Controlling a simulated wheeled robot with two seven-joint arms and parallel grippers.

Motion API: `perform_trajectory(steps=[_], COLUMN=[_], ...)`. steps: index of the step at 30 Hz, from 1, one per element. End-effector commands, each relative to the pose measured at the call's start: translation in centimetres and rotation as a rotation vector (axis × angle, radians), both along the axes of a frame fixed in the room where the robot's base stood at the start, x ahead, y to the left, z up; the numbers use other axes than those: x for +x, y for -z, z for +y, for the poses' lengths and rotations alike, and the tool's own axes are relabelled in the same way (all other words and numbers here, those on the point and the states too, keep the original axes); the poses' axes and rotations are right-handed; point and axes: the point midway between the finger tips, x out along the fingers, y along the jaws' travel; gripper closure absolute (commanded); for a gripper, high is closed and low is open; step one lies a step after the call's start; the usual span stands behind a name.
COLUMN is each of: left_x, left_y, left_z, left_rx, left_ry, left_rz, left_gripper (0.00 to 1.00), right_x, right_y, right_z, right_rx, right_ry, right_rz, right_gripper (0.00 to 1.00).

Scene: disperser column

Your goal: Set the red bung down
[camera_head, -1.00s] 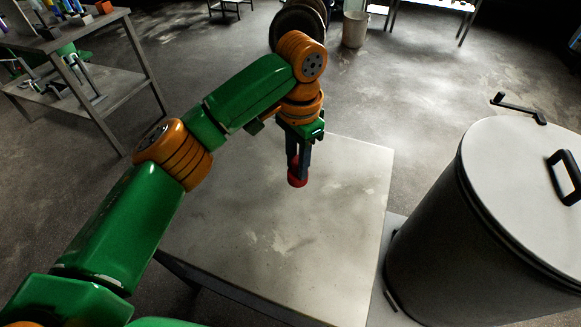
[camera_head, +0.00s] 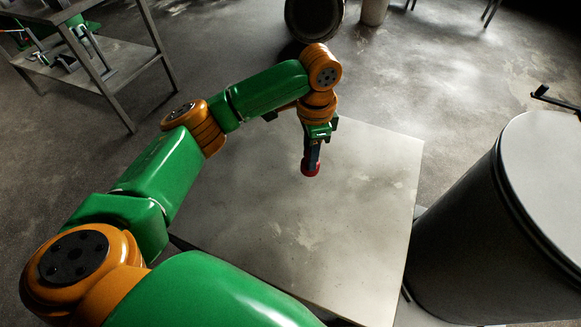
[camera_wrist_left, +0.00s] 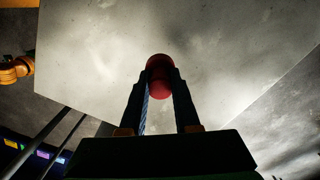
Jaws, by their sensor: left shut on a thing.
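The red bung (camera_head: 310,169) is held at the tips of my left gripper (camera_head: 312,160), over the far part of the pale tabletop (camera_head: 340,230). In the left wrist view the red bung (camera_wrist_left: 159,66) sits between the two dark fingers, which are shut on it. The pale tabletop (camera_wrist_left: 240,60) fills most of the background there. I cannot tell whether the bung touches the top or hangs just above it. My right gripper is in neither view.
A large grey drum (camera_head: 470,220) with a lid stands right of the table. A metal shelf (camera_head: 130,65) stands at the far left. A dark round vessel (camera_head: 315,15) and a bin (camera_head: 374,10) are behind. The tabletop is otherwise bare.

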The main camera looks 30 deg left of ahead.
Motion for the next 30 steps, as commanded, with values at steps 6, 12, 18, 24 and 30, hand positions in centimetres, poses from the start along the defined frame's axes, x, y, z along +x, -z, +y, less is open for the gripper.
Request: perform_trajectory(steps=[6,12,18,24,30], left_x=[-0.5,-0.7,-0.6,-0.6,-0.6], left_y=[3.8,6.4,8.7,8.7,8.9], left_z=[3.1,4.6,4.5,4.5,4.4], left_rx=[0.002,0.001,0.001,0.001,0.001], left_ry=[-0.001,0.0,0.002,0.002,0.002], left_rz=[0.003,0.005,0.001,0.001,0.0], left_gripper=[1.0,1.0,1.0,1.0,0.43], right_x=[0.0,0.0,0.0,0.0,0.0], right_y=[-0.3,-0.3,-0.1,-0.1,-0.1], right_z=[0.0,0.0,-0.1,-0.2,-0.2], right_rx=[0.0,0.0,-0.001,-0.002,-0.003], right_ry=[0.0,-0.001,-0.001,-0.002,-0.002], right_rz=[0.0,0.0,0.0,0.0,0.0], right_gripper=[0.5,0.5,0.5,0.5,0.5])
